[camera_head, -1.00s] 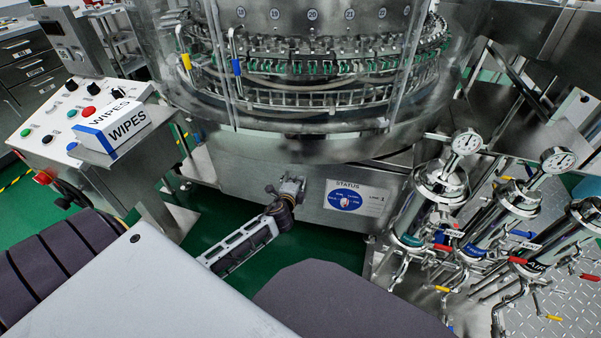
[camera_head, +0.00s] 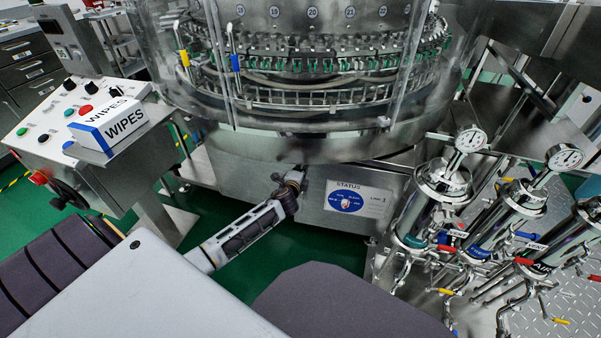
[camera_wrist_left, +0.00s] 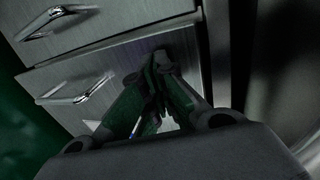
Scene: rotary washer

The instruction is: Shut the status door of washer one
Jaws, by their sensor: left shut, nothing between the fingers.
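The washer's lower front has a panel with a white STATUS label (camera_head: 358,198), which carries a blue oval and the words LINE 1. It shows in the head view just right of my left gripper (camera_head: 300,172). I cannot tell whether this panel stands open or flush. My left gripper is at the steel base under the washer's rim, left of the label, and its tips are hard to see. In the left wrist view the fingers (camera_wrist_left: 160,62) are shut with nothing between them, in front of a grey metal front. My right gripper is not in view.
The washer's round rim (camera_head: 290,148) overhangs the gripper. Steel filter housings with gauges (camera_head: 440,190) stand to the right. A control console (camera_head: 75,130) with a WIPES box (camera_head: 112,125) is at left. Metal handles (camera_wrist_left: 78,90) show in the left wrist view.

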